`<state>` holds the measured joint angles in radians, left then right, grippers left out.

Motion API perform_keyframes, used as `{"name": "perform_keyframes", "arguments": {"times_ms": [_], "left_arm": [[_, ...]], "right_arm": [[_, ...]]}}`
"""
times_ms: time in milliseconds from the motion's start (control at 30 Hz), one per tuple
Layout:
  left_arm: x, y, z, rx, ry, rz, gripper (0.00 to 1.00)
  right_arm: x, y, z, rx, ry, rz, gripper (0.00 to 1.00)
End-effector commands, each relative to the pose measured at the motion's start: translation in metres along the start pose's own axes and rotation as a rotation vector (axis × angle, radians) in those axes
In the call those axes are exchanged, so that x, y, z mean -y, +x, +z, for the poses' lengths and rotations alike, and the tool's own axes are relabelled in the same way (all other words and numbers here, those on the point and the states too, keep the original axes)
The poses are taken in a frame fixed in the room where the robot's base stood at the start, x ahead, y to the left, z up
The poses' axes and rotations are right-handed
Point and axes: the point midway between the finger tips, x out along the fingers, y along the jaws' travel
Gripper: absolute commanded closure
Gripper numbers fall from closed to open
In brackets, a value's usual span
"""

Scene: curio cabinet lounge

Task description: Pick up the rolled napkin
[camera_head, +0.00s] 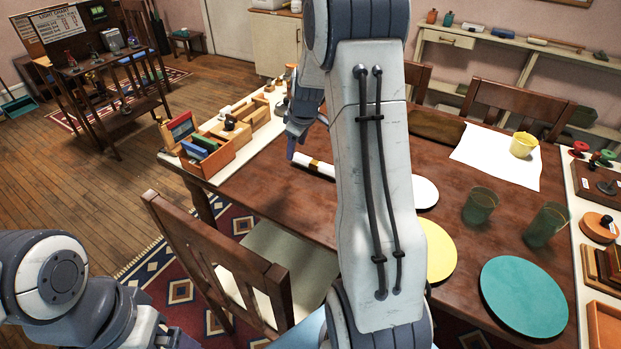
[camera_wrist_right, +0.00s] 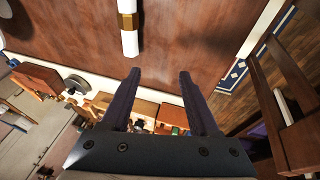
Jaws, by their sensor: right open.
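The rolled napkin (camera_head: 301,160) is white with a gold-brown band and lies on the dark wooden table (camera_head: 285,198). My right arm hides part of it in the head view. In the right wrist view the napkin (camera_wrist_right: 129,42) shows near the top, beyond the fingertips and a little left of their middle. My right gripper (camera_wrist_right: 158,74) is open with nothing between its fingers. In the head view the right gripper (camera_head: 296,139) is beside the napkin's left end, apart from it as seen from the wrist. Only links of my left arm show, at lower left.
A wooden box of colored items (camera_head: 212,158) stands at the table's left end. Yellow (camera_head: 438,250) and teal (camera_head: 523,296) plates, two green glasses (camera_head: 480,206) and a yellow cup (camera_head: 523,145) are to the right. A chair (camera_head: 215,255) stands at the near side.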

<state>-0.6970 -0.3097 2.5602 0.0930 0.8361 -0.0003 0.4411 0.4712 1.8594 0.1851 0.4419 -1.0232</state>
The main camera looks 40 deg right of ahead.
Motion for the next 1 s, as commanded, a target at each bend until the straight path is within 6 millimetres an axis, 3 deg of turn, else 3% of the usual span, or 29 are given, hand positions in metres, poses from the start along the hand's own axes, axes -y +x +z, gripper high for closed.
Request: {"name": "perform_keyframes", "arguments": {"times_ms": [33, 100, 233, 1000], "left_arm": [[0.001, 0.013, 0.001, 0.000, 0.000, 0.000, 0.00], [0.001, 0.018, 0.001, -0.001, 0.000, 0.000, 0.00], [0.001, 0.020, 0.001, -0.001, 0.000, 0.000, 0.00], [0.001, 0.009, 0.000, -0.001, 0.000, 0.000, 0.00]], "right_arm": [[-0.022, 0.021, 0.020, 0.006, 0.013, 0.025, 0.39], [-0.042, 0.032, 0.035, 0.011, 0.014, 0.050, 0.39], [-0.060, 0.046, 0.049, 0.016, 0.012, 0.071, 0.39], [-0.066, 0.140, 0.049, 0.015, 0.009, 0.071, 0.39]]}}
